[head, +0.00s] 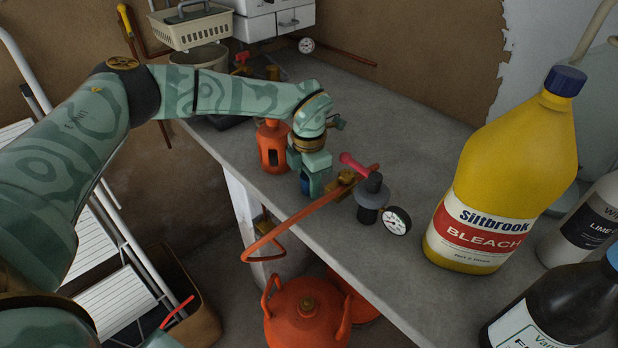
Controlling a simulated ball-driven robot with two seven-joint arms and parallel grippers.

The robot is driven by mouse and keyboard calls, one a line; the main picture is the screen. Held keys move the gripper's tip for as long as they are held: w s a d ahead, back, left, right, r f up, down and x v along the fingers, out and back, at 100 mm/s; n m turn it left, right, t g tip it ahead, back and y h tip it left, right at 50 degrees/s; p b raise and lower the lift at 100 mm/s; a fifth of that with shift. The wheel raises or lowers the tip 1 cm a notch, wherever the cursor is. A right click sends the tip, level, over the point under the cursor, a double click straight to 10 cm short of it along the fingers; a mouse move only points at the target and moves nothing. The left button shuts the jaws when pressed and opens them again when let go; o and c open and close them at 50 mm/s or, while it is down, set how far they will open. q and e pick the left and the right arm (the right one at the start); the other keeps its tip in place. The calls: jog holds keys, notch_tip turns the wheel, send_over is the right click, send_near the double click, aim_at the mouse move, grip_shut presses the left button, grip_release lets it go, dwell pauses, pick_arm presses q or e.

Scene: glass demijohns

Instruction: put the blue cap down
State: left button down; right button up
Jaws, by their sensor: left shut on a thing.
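My left arm reaches in from the left over the grey bench. Its gripper (314,186) points down near the bench's front edge and is shut on the blue cap (306,186). Only a small dark blue part of the cap shows between the fingers. I cannot tell whether the cap touches the bench top. My right gripper is not in view.
An orange lantern-like thing (272,146) stands just left of the gripper. A copper pipe with a red-handled valve (345,180) and a gauge (397,221) lie close on its right. A yellow bleach bottle (500,170) stands farther right. The bench's back middle (400,120) is clear.

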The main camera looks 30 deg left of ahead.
pick_arm(q)
jog(key=shift+f, duration=0.3)
jog(key=c, duration=0.9)
grip_release()
notch_tip(320, 180, up, 13)
jog(key=p, duration=0.2)
jog(key=shift+s, duration=0.1)
